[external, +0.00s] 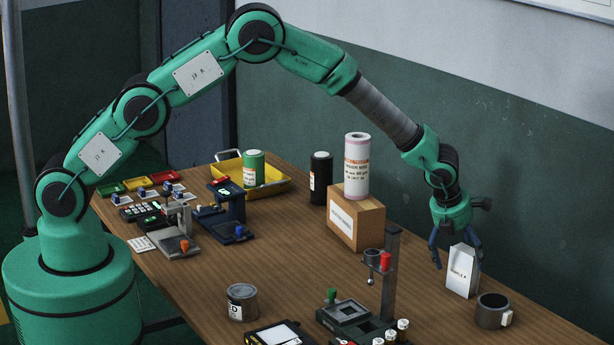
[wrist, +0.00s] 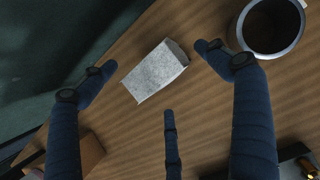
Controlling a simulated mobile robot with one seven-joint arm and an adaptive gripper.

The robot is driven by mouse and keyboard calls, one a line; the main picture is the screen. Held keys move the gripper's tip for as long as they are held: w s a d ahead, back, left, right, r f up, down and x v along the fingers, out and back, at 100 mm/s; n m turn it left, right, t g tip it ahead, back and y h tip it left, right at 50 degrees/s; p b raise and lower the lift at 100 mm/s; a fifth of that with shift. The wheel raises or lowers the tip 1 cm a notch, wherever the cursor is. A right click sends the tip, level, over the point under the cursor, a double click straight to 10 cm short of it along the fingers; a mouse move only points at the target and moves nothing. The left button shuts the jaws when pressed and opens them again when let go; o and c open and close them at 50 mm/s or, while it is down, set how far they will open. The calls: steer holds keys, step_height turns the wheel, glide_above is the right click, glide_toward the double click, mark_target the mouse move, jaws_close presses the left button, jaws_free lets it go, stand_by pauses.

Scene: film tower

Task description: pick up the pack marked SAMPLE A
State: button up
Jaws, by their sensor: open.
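The white pack (external: 461,271) stands upright on the table at the right in the external view, with small dark lettering on its front that is hard to read. In the wrist view the pack (wrist: 154,73) appears pale grey, seen from above. My gripper (external: 456,252) is open over the pack, fingers pointing down. In the wrist view its blue fingers (wrist: 156,62) spread to the left and right of the pack, with a third finger below it. I see gaps between the fingers and the pack, and nothing is held.
A dark metal mug (external: 493,311) stands close to the pack's right; it also shows in the wrist view (wrist: 272,25). A cardboard box (external: 357,217) carries a white roll (external: 356,165). A stand with a post (external: 391,280) is left of the pack. Bare wood lies around the pack.

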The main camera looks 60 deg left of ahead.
steer(key=shift+b+x, duration=0.7)
steer(key=shift+x, duration=1.65)
steer(key=shift+s, duration=0.1)
steer(key=c, duration=2)
